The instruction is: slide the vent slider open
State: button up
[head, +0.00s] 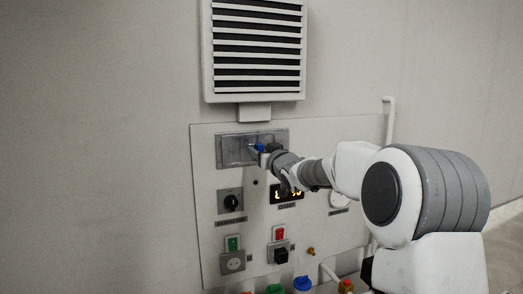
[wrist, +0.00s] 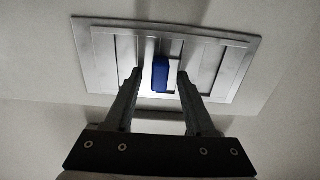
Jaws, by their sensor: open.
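The vent slider is a grey metal plate set in a frame (head: 234,151) on the upper part of the wall panel. Its frame and tracks also show in the wrist view (wrist: 225,65). A blue handle (wrist: 160,74) stands out from the plate near its middle; in the head view it is a small blue spot (head: 260,147). My gripper (wrist: 155,79) is open, with one finger on each side of the blue handle. The fingertips are close to the handle's sides; I cannot tell whether they touch it. My wrist hides the right part of the slider in the head view.
A louvred vent (head: 256,48) is above the slider. Below are a black knob (head: 231,202), a lit display (head: 287,193), a green switch (head: 233,243), a red switch (head: 279,233) and a socket (head: 232,262). A white pipe (head: 390,120) runs along the right.

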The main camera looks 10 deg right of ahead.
grip_shut()
dwell(1.4)
